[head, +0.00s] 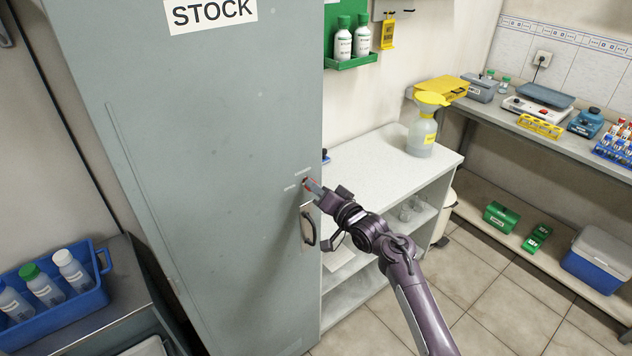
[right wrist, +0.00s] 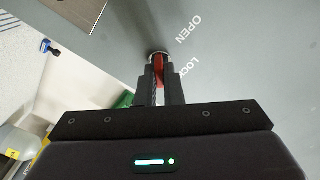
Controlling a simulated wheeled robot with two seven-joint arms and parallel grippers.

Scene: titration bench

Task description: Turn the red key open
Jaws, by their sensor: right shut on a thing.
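The red key (right wrist: 159,70) sits in a round lock on the grey door of the STOCK cabinet (head: 200,150). Its red edge also shows in the head view (head: 306,182), mostly covered by my gripper. My right gripper (right wrist: 160,72) is shut on the red key, with one finger on each side of it. In the head view my right gripper (head: 314,188) reaches the door from the right. The words OPEN (right wrist: 188,28) and LOCK (right wrist: 176,66) are printed beside the lock. The door is shut. My left gripper is not in view.
A door handle (head: 308,228) is just below the lock. A white shelf unit (head: 365,165) with a yellow-topped bottle (head: 422,135) stands to the right. A blue crate of bottles (head: 85,303) is at the lower left. Open floor lies at the lower right.

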